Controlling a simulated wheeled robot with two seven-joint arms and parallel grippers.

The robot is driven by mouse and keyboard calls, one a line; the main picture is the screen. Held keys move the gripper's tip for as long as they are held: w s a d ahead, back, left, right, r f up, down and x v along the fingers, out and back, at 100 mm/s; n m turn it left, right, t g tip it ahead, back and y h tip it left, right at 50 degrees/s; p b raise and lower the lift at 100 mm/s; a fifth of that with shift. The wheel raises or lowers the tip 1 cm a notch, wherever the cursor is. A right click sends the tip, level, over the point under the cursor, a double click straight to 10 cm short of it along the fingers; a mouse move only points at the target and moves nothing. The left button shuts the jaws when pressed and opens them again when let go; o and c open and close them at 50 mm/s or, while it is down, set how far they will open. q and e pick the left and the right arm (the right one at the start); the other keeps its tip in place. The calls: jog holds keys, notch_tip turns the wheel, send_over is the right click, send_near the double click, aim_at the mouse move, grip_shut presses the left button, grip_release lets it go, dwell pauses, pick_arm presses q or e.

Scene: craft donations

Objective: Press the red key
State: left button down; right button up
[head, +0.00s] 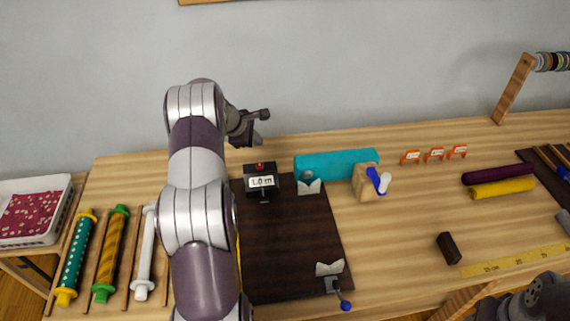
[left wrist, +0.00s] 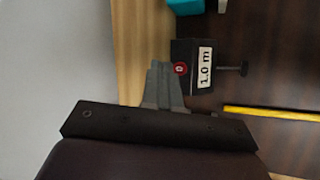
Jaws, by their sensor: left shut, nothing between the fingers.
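A small black counter box (head: 261,184) with a white "1.0 m" label stands at the back edge of the dark brown board. The red key (head: 260,166) is on its top. In the left wrist view the red key (left wrist: 180,68) shows as a red disc on the box (left wrist: 198,52). My left gripper (head: 261,142) is shut and empty, behind and above the box in the head view. In the left wrist view its fingertips (left wrist: 162,68) appear just beside the red key; I cannot tell whether they touch it.
Several fabric rolls (head: 113,250) lie at left. A white basket (head: 64,213) stands beyond the table's left end. Bare wood (head: 405,225) lies right of the board.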

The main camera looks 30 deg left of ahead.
aim_at(259, 165)
pick_arm(q)
jog(key=shift+n+t, duration=0.3)
jog(key=shift+n, duration=0.6)
jog(key=f+b, duration=0.4)
jog(key=f, duration=0.1)
jog(key=f+b, duration=0.2)
jog(key=b, duration=0.1)
jog(key=shift+w+a+f, duration=0.2)
jog(key=shift+w+f, duration=0.1)
jog(key=shift+w, duration=0.1)
dwell(1.2)
jog(key=shift+f+b, duration=0.35)
jog(key=shift+f, duration=0.05)
jog(key=shift+f+b, duration=0.4)
jog(key=shift+f, duration=0.1)
dwell(0.6)
jog(key=shift+r, duration=0.1)
jog(key=shift+r+p, duration=0.7)
jog(key=shift+r, duration=0.15)
